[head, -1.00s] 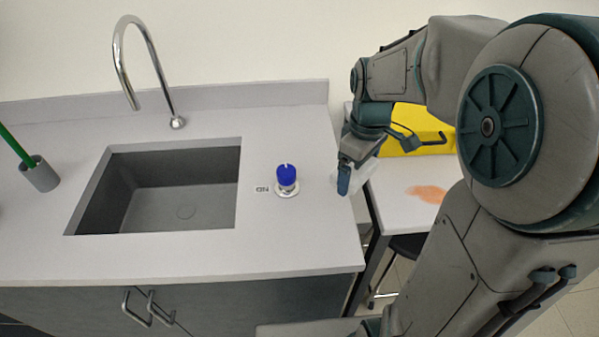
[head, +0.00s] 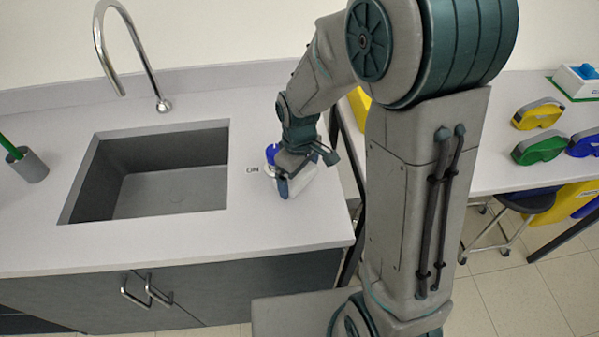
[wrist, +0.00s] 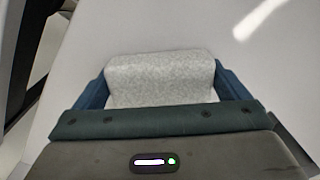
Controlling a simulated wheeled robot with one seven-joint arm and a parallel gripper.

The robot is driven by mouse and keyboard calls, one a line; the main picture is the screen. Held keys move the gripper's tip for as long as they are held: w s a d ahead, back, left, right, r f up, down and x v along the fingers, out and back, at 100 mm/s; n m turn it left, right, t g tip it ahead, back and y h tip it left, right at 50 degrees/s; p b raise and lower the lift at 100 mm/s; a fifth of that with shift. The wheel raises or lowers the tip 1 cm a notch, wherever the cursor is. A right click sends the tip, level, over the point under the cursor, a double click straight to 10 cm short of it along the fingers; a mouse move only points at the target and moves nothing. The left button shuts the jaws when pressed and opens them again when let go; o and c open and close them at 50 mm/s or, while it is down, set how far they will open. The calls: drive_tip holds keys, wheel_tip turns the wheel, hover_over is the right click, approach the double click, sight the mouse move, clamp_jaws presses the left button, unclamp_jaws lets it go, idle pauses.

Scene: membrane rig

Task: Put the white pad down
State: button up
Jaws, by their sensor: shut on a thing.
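The white pad (wrist: 160,75) is between the two blue fingers of my gripper (wrist: 160,90) in the wrist view, with a speckled pale surface. My gripper is shut on it. In the head view my gripper (head: 288,183) is over the right part of the sink counter, and a pale edge of the pad (head: 303,178) shows beside the fingers. I cannot tell whether the pad touches the counter.
A blue-topped knob (head: 271,153) is close behind my gripper, partly hidden, beside an "ON" label. The sink (head: 150,175) and faucet (head: 130,50) are left. The counter (head: 230,250) is clear in front.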

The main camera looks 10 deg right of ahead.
drive_tip(key=shift+f, duration=0.15)
drive_tip(key=o, duration=0.7)
drive_tip(key=shift+c, duration=0.2)
